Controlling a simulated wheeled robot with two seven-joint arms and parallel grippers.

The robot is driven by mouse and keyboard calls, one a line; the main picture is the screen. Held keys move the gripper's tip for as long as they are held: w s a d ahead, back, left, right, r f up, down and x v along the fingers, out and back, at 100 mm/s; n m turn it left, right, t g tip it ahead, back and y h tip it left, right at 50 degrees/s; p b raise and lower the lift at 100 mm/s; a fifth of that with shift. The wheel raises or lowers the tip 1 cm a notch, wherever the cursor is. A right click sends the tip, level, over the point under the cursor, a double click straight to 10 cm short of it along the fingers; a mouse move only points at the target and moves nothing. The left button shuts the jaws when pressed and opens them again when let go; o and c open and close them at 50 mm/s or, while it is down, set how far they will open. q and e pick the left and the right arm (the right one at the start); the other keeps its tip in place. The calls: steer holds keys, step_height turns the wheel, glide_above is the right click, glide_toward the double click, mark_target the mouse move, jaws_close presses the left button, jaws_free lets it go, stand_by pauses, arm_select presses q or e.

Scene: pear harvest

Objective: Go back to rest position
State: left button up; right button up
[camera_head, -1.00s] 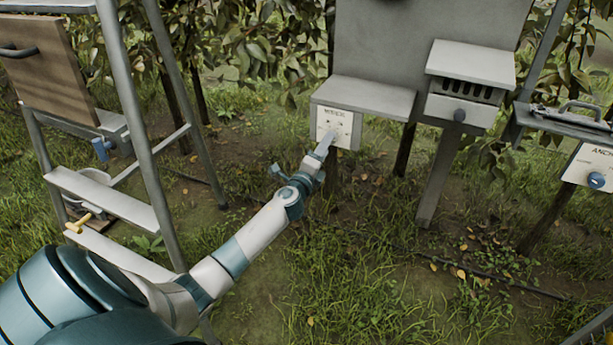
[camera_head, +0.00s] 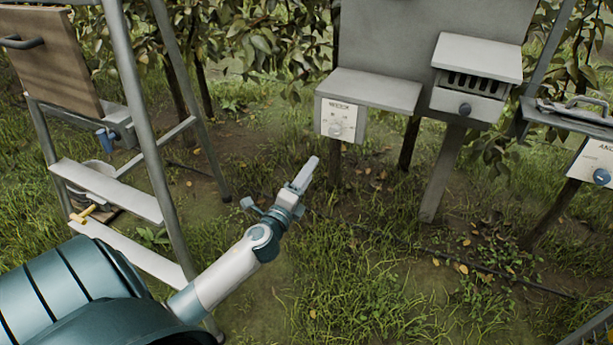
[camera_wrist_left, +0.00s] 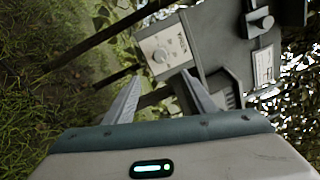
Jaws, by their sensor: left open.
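My left gripper (camera_head: 304,174) is in the middle of the head view, over grass and in front of a grey stand. In the left wrist view its two fingers (camera_wrist_left: 158,98) are spread apart with nothing between them. A white dial panel (camera_head: 340,119) with a round knob is on the front of the stand's shelf box; it also shows beyond the fingers in the left wrist view (camera_wrist_left: 165,50). The gripper is clear of the panel, below and to its left. My right gripper is not in view.
A metal ladder-like frame (camera_head: 155,150) with steps stands at the left, near my left arm. A grey vented drawer box (camera_head: 468,105) is right of the panel. Another panel with a blue knob (camera_head: 601,177) is at the far right. Open grass lies below the stand.

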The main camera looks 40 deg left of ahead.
arm_select(q)
steer(key=shift+s, duration=0.2)
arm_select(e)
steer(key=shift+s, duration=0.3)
